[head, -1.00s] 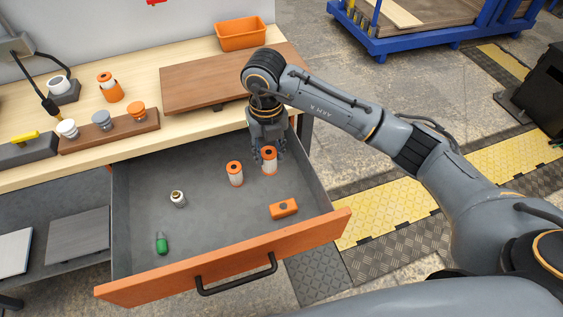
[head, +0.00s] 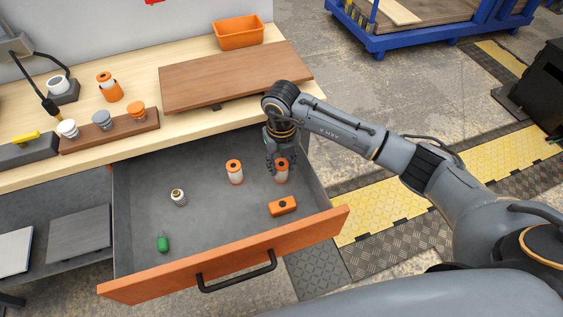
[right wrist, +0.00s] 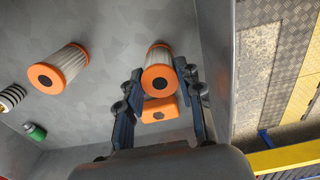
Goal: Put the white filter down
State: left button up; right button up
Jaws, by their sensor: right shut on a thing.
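The white filter (head: 281,173) with an orange end cap is between the fingers of my right gripper (head: 280,160), inside the open drawer near its right wall. In the right wrist view my right gripper (right wrist: 161,84) has a finger on each side of the filter (right wrist: 159,77), shut on it. I cannot tell whether the filter's lower end touches the drawer floor. My left gripper is not in view.
The drawer (head: 240,257) also holds an orange block (head: 283,206), a small white-and-black part (head: 178,197) and a green part (head: 162,242). Its middle floor is clear. Above stands the workbench with a brown board (head: 235,77), an orange bin (head: 239,32) and a rack of parts (head: 110,132).

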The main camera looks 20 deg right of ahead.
aim_at(282, 164)
jog(key=o, duration=1.1)
jog(key=shift+f, duration=0.1)
jog(key=shift+o, duration=0.2)
jog(key=shift+r, duration=0.4)
notch_tip(282, 164, up, 12)
jog(key=shift+f+b, duration=0.2)
jog(key=shift+b, duration=0.2)
jog(key=shift+f, duration=0.1)
